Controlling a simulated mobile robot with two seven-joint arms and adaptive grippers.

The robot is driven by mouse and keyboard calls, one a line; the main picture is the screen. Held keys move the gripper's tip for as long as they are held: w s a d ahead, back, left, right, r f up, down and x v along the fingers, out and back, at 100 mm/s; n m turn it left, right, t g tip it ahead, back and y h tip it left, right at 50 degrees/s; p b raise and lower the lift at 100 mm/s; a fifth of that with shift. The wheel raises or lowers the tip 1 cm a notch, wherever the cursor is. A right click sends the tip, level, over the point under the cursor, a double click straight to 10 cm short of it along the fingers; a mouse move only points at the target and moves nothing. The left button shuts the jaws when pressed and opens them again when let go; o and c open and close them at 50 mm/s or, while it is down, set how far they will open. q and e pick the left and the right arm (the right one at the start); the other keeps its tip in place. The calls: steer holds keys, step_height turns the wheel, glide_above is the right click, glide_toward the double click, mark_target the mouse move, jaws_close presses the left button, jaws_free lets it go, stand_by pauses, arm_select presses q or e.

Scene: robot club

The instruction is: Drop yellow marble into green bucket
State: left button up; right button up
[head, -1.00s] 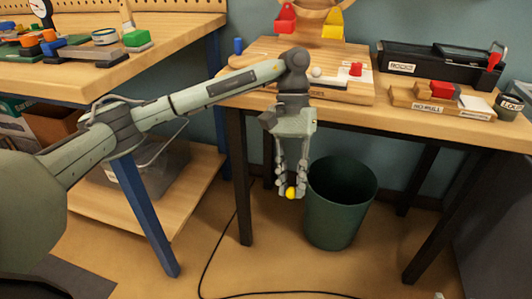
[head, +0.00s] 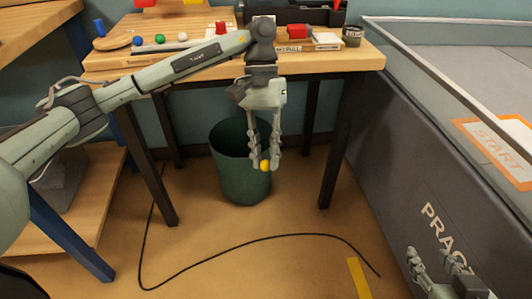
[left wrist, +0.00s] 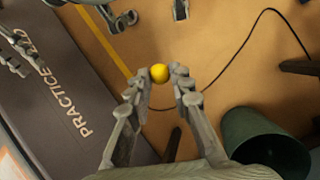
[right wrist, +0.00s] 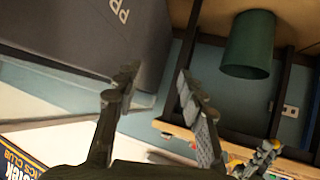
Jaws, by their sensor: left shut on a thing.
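The small yellow marble (head: 265,166) is pinched between the fingertips of my left gripper (head: 264,160), which points down. In the left wrist view the marble (left wrist: 159,73) sits between the tips, with floor behind it. The dark green bucket (head: 239,185) stands on the floor under the table edge. The bucket also shows in the left wrist view (left wrist: 262,145) and right wrist view (right wrist: 250,45). My right gripper (right wrist: 157,77) is open and empty, low at the head view's right.
A wooden table (head: 312,67) stands behind my left gripper, with blue, green and white balls on a board (head: 165,46). A grey panelled arena (head: 420,150) stands to the right. A black cable (head: 230,250) curves over the otherwise mostly clear floor.

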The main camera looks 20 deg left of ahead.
arm_select(q)
steer(key=shift+d, duration=0.3)
steer(key=a+r+n+t+h+p, duration=0.1)
steer(key=a+r+n+t, duration=0.1)
steer(key=a+n, duration=0.35)
steer(key=s+a+r+n+t+p, duration=0.1)
steer(key=a+r+n+t, duration=0.15)
steer(key=a+n, duration=0.3)
steer(key=a+r+n+t+h+p, duration=0.1)
steer(key=a+r+n, duration=0.25)
steer(key=a, duration=0.25)
steer(key=s+a+r+n+t+y+p, duration=0.1)
steer(key=a+r+n+t+y+p, duration=0.2)
steer(key=a+r+n, duration=0.8)
steer(key=shift+s+a+r+n+t, duration=0.45)
steer(key=shift+r+n, duration=0.8)
steer(key=shift+r, duration=0.9)
arm_select(e)
steer(key=s+d+f+m+g+h, duration=0.1)
steer(key=s+d+f+g, duration=0.2)
steer(key=f, duration=0.6)
steer(key=s+d+f+g+h, duration=0.1)
steer(key=s+d+f+g, duration=0.2)
steer(key=d+f, duration=0.3)
steer(key=shift+s+d+f+m, duration=0.35)
steer(key=shift+s+f, duration=0.55)
steer(key=shift+f, duration=1.4)
